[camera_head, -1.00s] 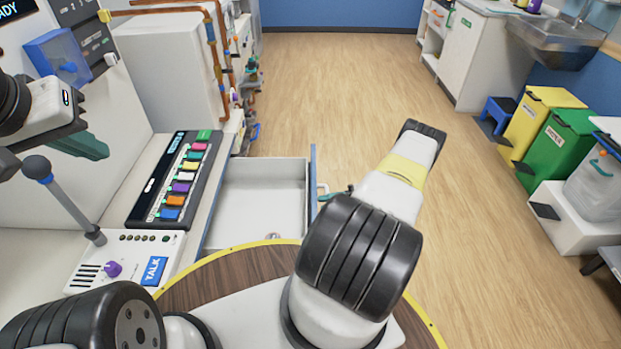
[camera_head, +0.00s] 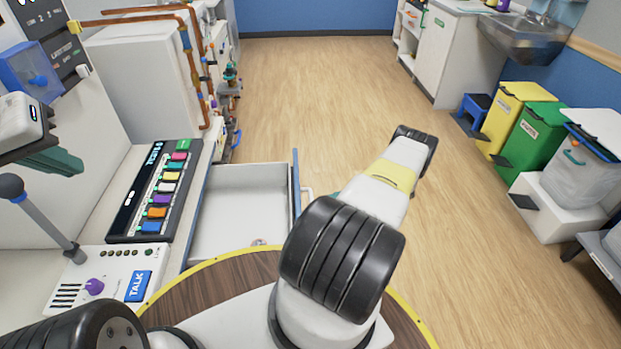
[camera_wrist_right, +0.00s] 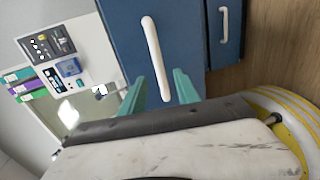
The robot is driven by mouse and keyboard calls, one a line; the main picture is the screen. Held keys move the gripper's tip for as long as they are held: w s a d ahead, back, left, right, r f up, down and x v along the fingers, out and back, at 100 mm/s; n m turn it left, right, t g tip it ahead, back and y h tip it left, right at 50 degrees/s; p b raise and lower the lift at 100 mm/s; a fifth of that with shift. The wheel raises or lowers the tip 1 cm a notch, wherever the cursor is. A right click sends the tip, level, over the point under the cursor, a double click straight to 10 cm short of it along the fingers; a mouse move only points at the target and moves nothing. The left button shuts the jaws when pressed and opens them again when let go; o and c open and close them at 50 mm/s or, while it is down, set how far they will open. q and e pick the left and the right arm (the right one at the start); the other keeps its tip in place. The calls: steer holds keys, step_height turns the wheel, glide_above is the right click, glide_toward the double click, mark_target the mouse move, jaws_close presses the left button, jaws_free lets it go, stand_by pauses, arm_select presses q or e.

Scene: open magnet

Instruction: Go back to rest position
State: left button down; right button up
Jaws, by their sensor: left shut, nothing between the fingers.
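My left gripper (camera_head: 52,160) is at the left edge of the head view, with its teal fingers shut and empty, above the white console. My right arm reaches forward over the round wooden top, and its own links mostly hide its gripper in the head view. In the right wrist view my right gripper (camera_wrist_right: 160,78) has its teal fingers apart. A white handle (camera_wrist_right: 152,45) on a blue drawer front (camera_wrist_right: 185,50) shows beyond and between them. No contact can be made out. The drawer (camera_head: 240,205) stands open.
A keyboard panel (camera_head: 157,190) with coloured keys and a box marked TALK (camera_head: 110,278) lie left of the drawer. A small round thing (camera_head: 258,242) is in the drawer. Yellow (camera_head: 510,115) and green (camera_head: 530,140) bins stand at right. The middle floor is clear.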

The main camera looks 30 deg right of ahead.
steer(key=w+a+r+n+g+h, duration=0.2)
steer(key=a+r+n, duration=0.2)
steer(key=r+n, duration=0.55)
steer(key=w+a+r+n+g+h, duration=0.25)
steer(key=a+r+n, duration=0.2)
steer(key=r, duration=1.05)
steer(key=w+a+r+n+g+h, duration=0.1)
steer(key=a+r+n+h, duration=0.35)
steer(key=r, duration=0.75)
steer(key=s+a+r+n+t+h, duration=0.2)
steer(key=s+a+r+n, duration=0.75)
steer(key=r+n, duration=0.3)
steer(key=s+a+r+n+t, duration=0.1)
steer(key=s+a+n+t, duration=0.1)
steer(key=s+n, duration=0.3)
steer(key=s+a+r+n+t+h, duration=0.1)
steer(key=s+a+n, duration=0.1)
steer(key=s+n, duration=0.3)
steer(key=shift+s+r+t, duration=0.35)
steer(key=shift+s+r, duration=0.05)
steer(key=shift+s, duration=0.55)
